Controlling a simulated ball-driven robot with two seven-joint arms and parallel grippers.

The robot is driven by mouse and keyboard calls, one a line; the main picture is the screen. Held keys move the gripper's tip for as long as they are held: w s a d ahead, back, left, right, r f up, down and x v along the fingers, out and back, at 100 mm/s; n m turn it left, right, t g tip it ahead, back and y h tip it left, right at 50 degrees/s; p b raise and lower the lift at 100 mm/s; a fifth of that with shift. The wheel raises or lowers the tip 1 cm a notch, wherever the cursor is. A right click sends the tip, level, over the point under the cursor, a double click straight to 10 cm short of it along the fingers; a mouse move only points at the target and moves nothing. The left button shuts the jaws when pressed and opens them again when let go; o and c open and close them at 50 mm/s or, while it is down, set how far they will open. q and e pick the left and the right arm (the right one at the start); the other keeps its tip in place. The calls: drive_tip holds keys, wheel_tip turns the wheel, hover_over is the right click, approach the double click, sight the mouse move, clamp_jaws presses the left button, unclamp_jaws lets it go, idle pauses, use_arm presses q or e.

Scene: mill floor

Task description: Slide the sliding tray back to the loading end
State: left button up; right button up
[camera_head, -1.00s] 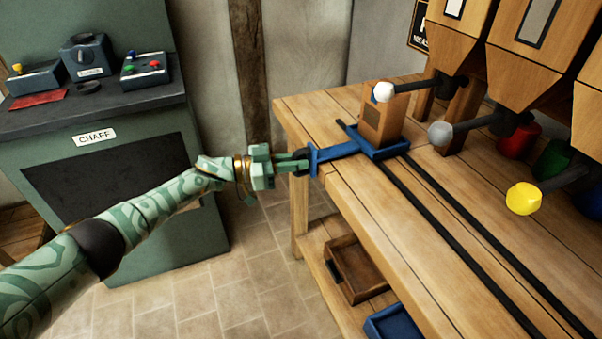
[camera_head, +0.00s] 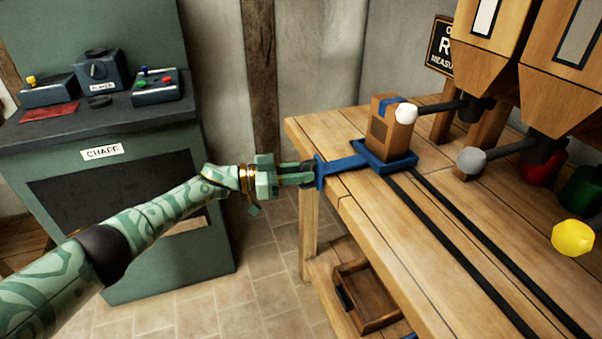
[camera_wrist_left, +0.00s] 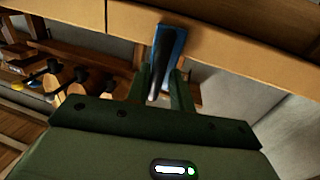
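The blue sliding tray (camera_head: 408,163) sits on two dark rails at the far end of the wooden bench. A wooden box (camera_head: 393,140) with a blue band stands upright on it. The tray's blue handle (camera_head: 343,167) sticks out to the left over the bench edge. My left gripper (camera_head: 310,173) is at the outer end of this handle. In the left wrist view the handle (camera_wrist_left: 167,60) lies between the two fingers of my left gripper (camera_wrist_left: 163,95), which look closed on it. The contact faces are partly hidden. My right gripper is not in view.
Dark rails (camera_head: 455,250) run along the bench (camera_head: 350,215) toward the front right. Wooden hoppers (camera_head: 490,55) with white, grey and yellow knobs overhang its right side. A green cabinet (camera_head: 100,170) stands at left. A brown bin (camera_head: 365,295) is on the lower shelf.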

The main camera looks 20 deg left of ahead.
use_arm(q)
drive_tip(key=shift+a, duration=0.15)
drive_tip(key=p+v, duration=0.1)
drive_tip(key=v, duration=1.5)
drive_tip(key=shift+p, duration=0.35)
drive_tip(key=shift+s, duration=0.1)
